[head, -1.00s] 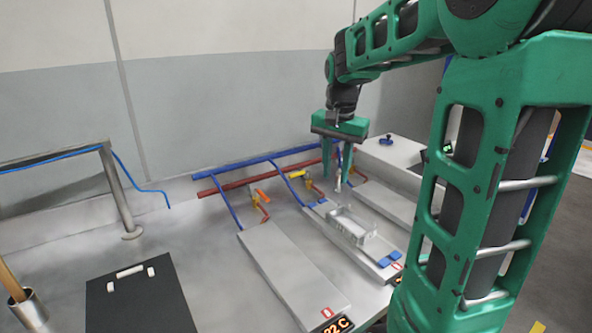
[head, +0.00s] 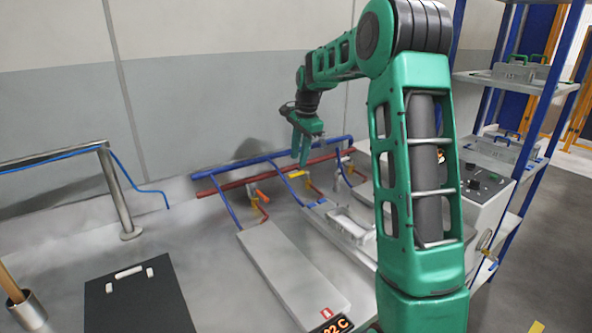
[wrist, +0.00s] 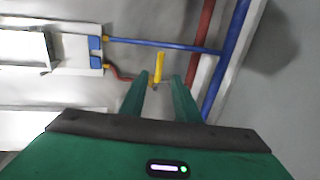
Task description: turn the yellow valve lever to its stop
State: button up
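The yellow valve lever (head: 296,174) sits on the pipework behind the plates, near the blue and red pipes. In the wrist view the yellow lever (wrist: 159,66) shows as a short upright bar, just past the fingertips and in line with the gap between them. My gripper (head: 299,158) points down above the lever in the head view. In the wrist view my gripper (wrist: 161,78) has its two green fingers apart with nothing held. I cannot tell how much height is left between fingertips and lever; no contact shows.
An orange lever (head: 263,195) stands left of the yellow one. A blue pipe (head: 260,160) and a red pipe (head: 235,184) run along the wall. A grey plate (head: 290,268) lies in front. A shelf rack (head: 505,78) and control box (head: 487,186) are at right.

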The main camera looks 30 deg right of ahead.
aim_at(298, 174)
jog(key=shift+w+f, duration=0.25)
jog(key=shift+f, duration=1.1)
jog(key=shift+w+f, duration=0.25)
jog(key=shift+f, duration=1.05)
jog(key=shift+c, duration=0.2)
grip_shut()
